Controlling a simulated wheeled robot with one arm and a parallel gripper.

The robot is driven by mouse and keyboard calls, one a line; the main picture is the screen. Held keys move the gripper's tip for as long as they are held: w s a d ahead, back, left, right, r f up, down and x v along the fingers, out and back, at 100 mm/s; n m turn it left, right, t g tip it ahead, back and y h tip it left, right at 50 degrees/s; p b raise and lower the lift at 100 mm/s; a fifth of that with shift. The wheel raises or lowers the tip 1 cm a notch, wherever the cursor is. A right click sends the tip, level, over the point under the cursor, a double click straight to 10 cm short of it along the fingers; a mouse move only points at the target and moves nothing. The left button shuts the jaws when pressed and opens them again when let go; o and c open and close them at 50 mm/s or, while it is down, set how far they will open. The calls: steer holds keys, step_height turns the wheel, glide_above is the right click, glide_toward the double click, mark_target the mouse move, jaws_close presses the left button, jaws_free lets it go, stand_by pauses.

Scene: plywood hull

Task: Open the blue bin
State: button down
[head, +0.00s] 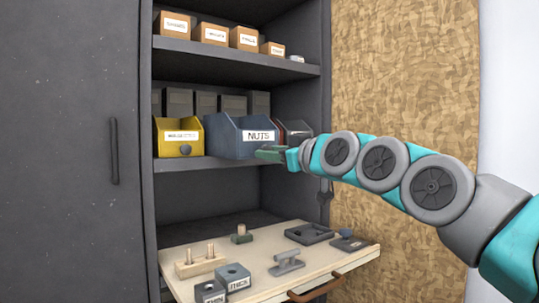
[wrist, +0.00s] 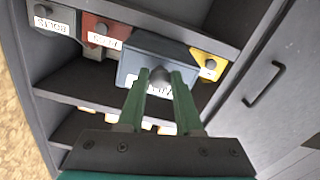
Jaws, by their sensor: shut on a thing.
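The blue bin (head: 225,138) stands on the middle shelf, with a white NUTS label (head: 258,136) on its front. It seems to stand a little further forward than its neighbours. In the wrist view, the blue bin (wrist: 135,55) has a round grey knob (wrist: 159,74) on its front. My gripper (head: 268,153) is at the lower right of the bin front in the head view. In the wrist view, the two green fingers of my gripper (wrist: 158,84) are shut on the knob and partly cover the label. The knob is hidden in the head view.
A yellow bin (head: 180,138) is left of the blue bin, and a dark red one (head: 294,130) is right. Cardboard boxes (head: 213,34) fill the shelf above. Below, a pull-out board (head: 258,275) carries several small parts. A closed dark door (head: 70,150) is at left.

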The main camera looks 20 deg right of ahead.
steer(key=c, duration=0.6)
jaws_free()
steer(key=v, duration=0.8)
steer(key=shift+b, duration=0.35)
